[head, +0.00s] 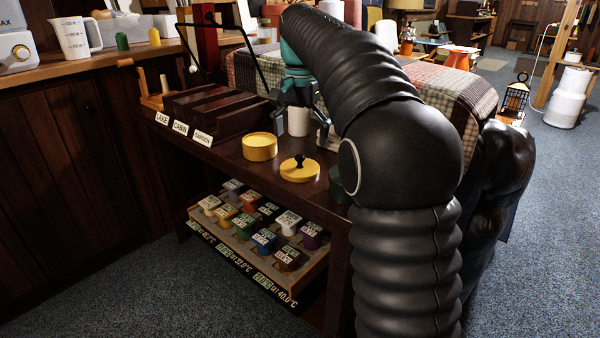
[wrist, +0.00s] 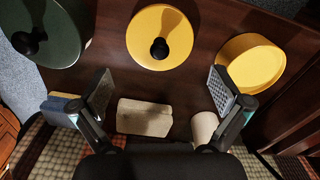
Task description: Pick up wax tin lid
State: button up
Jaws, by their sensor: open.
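The wax tin lid (head: 299,174), a round yellow disc with a black knob, lies flat on the dark wooden bench. In the wrist view the lid (wrist: 160,25) is at top centre, knob facing the camera. The open yellow tin (head: 260,153) stands beside it, apart from it; it also shows at the right of the wrist view (wrist: 250,70). My gripper (wrist: 161,90) is open and empty, its fingers spread wide, with the lid ahead of them in the picture. In the head view the gripper is partly hidden by my arm.
A dark green round object with a black knob (wrist: 50,42) is left of the lid. A dark slotted rack (head: 215,110) stands left on the bench.

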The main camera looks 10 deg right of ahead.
aim_at(300, 155)
jog(key=shift+s+a+f+b, duration=0.1)
jog(key=shift+f+b, duration=0.3)
jog(key=shift+f, duration=1.1)
jog(key=shift+s+f+b, duration=0.1)
jog(key=shift+f+b, duration=0.25)
jog(key=shift+f, duration=1.1)
jog(key=c, duration=1.5)
jog(key=shift+f, duration=0.1)
jog(key=c, duration=0.3)
